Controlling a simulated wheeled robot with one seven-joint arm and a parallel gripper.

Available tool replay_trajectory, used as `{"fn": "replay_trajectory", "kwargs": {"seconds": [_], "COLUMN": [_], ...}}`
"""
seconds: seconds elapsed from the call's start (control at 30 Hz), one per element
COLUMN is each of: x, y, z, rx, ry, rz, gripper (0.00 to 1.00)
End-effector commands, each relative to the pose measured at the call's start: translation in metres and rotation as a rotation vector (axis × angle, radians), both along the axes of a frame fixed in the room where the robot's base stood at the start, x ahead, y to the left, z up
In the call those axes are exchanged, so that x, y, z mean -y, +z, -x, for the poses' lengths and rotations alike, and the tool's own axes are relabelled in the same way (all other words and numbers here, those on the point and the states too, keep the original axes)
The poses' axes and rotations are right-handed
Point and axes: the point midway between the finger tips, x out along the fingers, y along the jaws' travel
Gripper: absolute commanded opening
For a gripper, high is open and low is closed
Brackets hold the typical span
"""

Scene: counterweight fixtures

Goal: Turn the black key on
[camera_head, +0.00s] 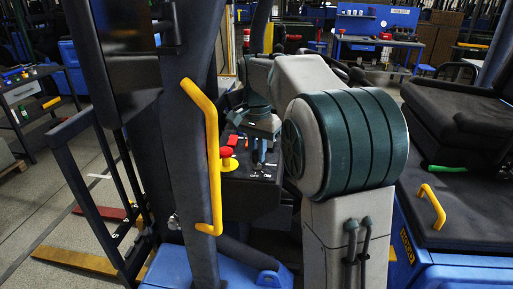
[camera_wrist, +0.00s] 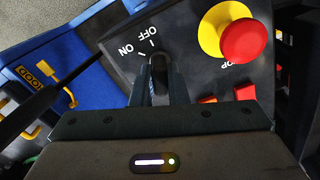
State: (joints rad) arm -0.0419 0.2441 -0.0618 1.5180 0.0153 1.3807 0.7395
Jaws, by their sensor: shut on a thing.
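The black key (camera_wrist: 158,62) sits on a dark control panel (camera_wrist: 110,35), beside white ON and OFF lettering and short white marks. My gripper (camera_wrist: 160,78) is shut on the key, with its two fingers around it; they hide much of it, so I cannot tell exactly which mark it points to. In the head view my gripper (camera_head: 260,155) points down at the panel (camera_head: 245,188), and the key cannot be made out there.
A red stop button (camera_wrist: 244,40) on a yellow base stands close by the key, with smaller red switches (camera_wrist: 245,92) near it. A yellow handle (camera_head: 212,150) on a dark post rises left of the panel. A black seat (camera_head: 465,200) is at the right.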

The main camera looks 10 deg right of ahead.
Motion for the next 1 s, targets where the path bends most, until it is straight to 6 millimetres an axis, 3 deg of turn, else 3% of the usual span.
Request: {"fn": "replay_trajectory", "kwargs": {"seconds": [0.5,1.0], "x": [-0.0004,-0.0002], "y": [0.0015,0.0009], "z": [-0.0005,-0.0006], "rx": [0.003,0.003], "ry": [-0.354,-0.435], "rz": [0.000,-0.001], "gripper": [0.00,0.00]}}
